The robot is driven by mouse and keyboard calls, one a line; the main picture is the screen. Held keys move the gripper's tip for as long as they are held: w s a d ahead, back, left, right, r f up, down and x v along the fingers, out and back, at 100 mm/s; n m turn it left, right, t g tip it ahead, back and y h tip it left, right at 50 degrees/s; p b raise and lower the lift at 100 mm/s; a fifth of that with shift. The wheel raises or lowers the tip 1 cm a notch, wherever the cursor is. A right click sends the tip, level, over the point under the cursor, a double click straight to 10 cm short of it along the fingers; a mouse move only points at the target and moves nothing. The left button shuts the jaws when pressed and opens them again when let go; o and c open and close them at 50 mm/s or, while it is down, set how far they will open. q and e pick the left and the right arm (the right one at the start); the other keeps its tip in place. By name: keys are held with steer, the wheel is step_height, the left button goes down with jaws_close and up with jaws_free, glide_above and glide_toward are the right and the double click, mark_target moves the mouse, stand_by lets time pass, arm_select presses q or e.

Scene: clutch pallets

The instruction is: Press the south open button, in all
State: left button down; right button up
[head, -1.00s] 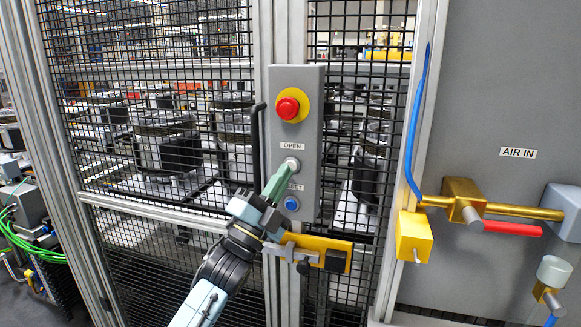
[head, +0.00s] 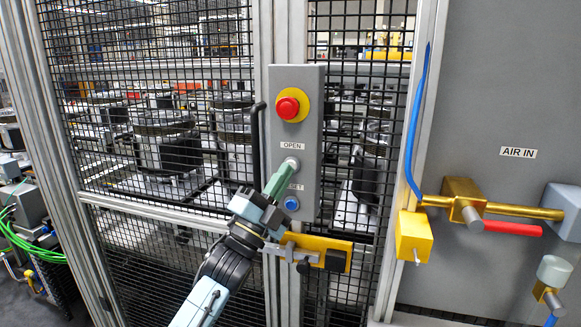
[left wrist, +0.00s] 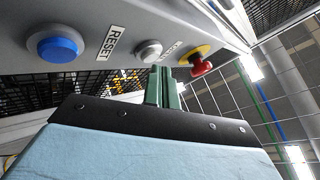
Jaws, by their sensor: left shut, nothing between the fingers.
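The grey control box (head: 309,130) stands upright on the cell fence. Its whitish open button (head: 292,162) sits just under the OPEN label, and it also shows in the left wrist view (left wrist: 149,51). My left gripper (head: 287,170) is shut and empty, its green fingertips at the lower edge of the open button. In the left wrist view the fingers (left wrist: 162,75) point up beside the button; I cannot tell whether they touch it. My right gripper is not in view.
A red emergency stop (head: 288,108) is above and a blue reset button (head: 291,203) below on the same box. A black door handle (head: 256,145) is left of it, a yellow latch (head: 320,245) beneath. Brass air fittings (head: 465,200) stick out at right.

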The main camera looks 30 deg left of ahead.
arm_select(q)
steer(key=shift+w+a, duration=0.15)
steer(key=shift+w, duration=0.4)
stand_by(0.7)
stand_by(0.3)
steer(key=shift+s+d, duration=0.2)
steer(key=shift+s, duration=0.65)
steer(key=shift+h, duration=0.3)
steer(key=s, duration=0.2)
steer(key=s+d+p, duration=0.1)
steer(key=s, duration=0.2)
steer(key=shift+d+p, duration=0.1)
steer(key=shift+p, duration=0.2)
steer(key=shift+w, duration=0.1)
